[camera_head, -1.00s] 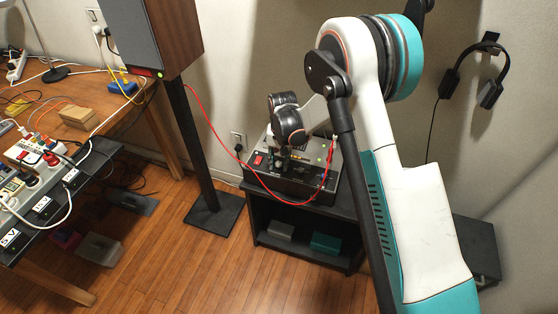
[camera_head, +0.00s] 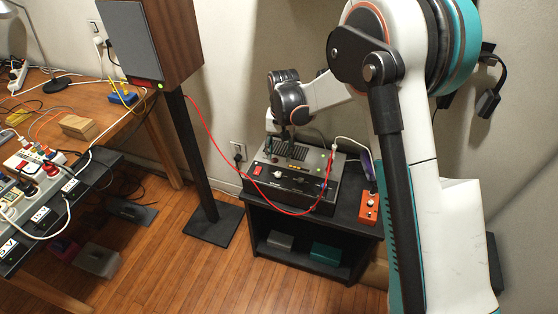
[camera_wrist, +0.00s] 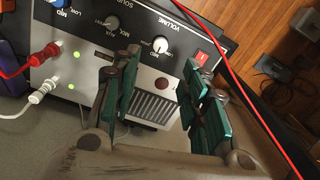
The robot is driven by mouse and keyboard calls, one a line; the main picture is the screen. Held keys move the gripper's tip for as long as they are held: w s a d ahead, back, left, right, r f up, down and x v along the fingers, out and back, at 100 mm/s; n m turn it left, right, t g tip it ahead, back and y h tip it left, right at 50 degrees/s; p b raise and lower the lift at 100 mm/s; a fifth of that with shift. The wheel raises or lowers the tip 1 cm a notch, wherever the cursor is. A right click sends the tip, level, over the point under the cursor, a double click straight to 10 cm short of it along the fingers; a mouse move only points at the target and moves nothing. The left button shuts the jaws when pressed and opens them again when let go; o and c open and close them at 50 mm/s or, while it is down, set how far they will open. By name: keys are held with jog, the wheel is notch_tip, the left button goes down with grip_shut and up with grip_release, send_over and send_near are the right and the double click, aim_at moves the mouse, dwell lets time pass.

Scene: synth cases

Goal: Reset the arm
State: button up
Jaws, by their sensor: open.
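My white and teal arm reaches down from the upper right in the head view. My gripper (camera_wrist: 165,95) is open, with teal-padded fingers apart and nothing between them. In the head view it hangs just above the black amplifier (camera_head: 291,183) and is partly hidden by my wrist.
The amplifier stands on a black shelf unit (camera_head: 300,226) beside an orange box (camera_head: 368,208). A red cable (camera_head: 226,164) hangs between the speaker (camera_head: 158,45) and the amplifier. A cluttered wooden desk (camera_head: 105,110) is at left. Wooden floor is clear in front.

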jog(key=shift+r, duration=0.85)
jog(key=s+d+r+t, duration=0.2)
jog(key=s+d+r, duration=0.35)
jog(key=r, duration=0.35)
jog(key=s+d+r+t, duration=0.1)
jog(key=s+d+r, duration=0.45)
jog(key=r, duration=0.25)
jog(key=s+d+r+t, duration=0.1)
jog(key=s+d, duration=0.3)
jog(key=s, duration=0.6)
jog(key=s+d+r+n+t, duration=0.1)
jog(key=s+d+t, duration=0.2)
jog(key=s, duration=0.7)
jog(key=shift+d+r, duration=0.15)
jog(key=shift+d, duration=0.3)
jog(key=shift+s, duration=0.1)
